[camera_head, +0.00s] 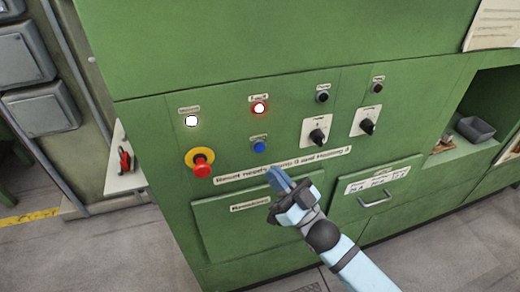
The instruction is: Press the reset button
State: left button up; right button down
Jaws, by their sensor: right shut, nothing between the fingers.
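A blue round button (259,147) sits on the green machine's front panel (225,115), with a small label above it too blurred to read. I cannot tell from its label whether it is the reset button. My right gripper (279,179) is shut and empty, pointing up at the panel. Its tips show just below and right of the blue button, over the long text strip, and appear apart from the button. My left gripper is out of view.
A red emergency-stop knob (202,166) on a yellow ring is left of the blue button. Two black rotary switches (317,136) and dark buttons (322,96) are to the right. A drawer handle (374,198) sticks out at lower right. A grey bin (475,128) stands in a recess.

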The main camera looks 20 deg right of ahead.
aim_at(259, 148)
jog(key=w, duration=0.5)
jog(key=shift+w+a+b, duration=0.1)
jog(key=shift+w+b, duration=0.1)
jog(key=shift+b, duration=0.15)
dwell(0.7)
dwell(0.9)
jog(key=shift+w, duration=0.15)
jog(key=shift+w, duration=0.3)
